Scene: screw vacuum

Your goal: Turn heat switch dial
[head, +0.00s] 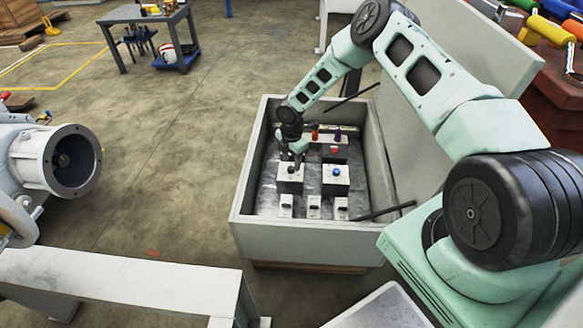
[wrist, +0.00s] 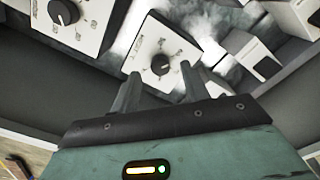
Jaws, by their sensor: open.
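In the wrist view a black dial (wrist: 160,65) with a white pointer mark sits on a white panel (wrist: 146,48) with small printed marks. My gripper (wrist: 161,76) is open, with one finger at each lower side of this dial; I cannot tell whether they touch it. A second black dial (wrist: 63,12) sits on another white panel at the upper left. The labels are too small to read, so I cannot tell which is the heat switch dial. In the head view my gripper (head: 291,158) points down over a white block with a dark knob (head: 291,170).
An open grey box (head: 243,213) surrounds the controls, its walls close to my arm. Inside are a blue button (head: 336,172), a red button (head: 335,151) and several small front switches (head: 314,207). A raised lid (head: 420,115) stands at the right. A bench (head: 120,283) is at the front left.

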